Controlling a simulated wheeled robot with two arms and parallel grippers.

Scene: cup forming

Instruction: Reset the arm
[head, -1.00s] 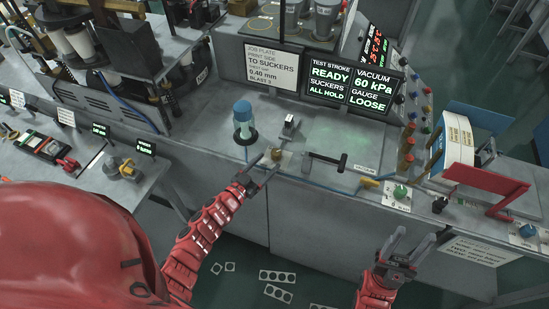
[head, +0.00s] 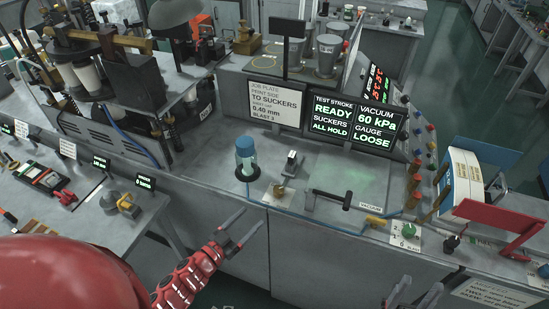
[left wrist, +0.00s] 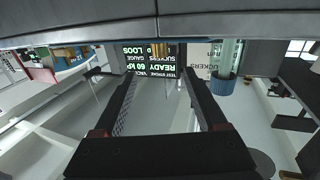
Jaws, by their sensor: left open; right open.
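My left gripper (head: 252,221) is open and empty in front of the bench's front face, below the bench top's edge in the head view. In the left wrist view its two dark fingers (left wrist: 140,76) stand wide apart with nothing between them. My right gripper (head: 420,291) is at the lower right edge of the head view; only its finger ends show, apart and empty.
The display panel (head: 353,120) reads READY, ALL HOLD, 60 kPa and LOOSE. A side table (head: 98,222) with tools is at the left. Open floor lies before the bench.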

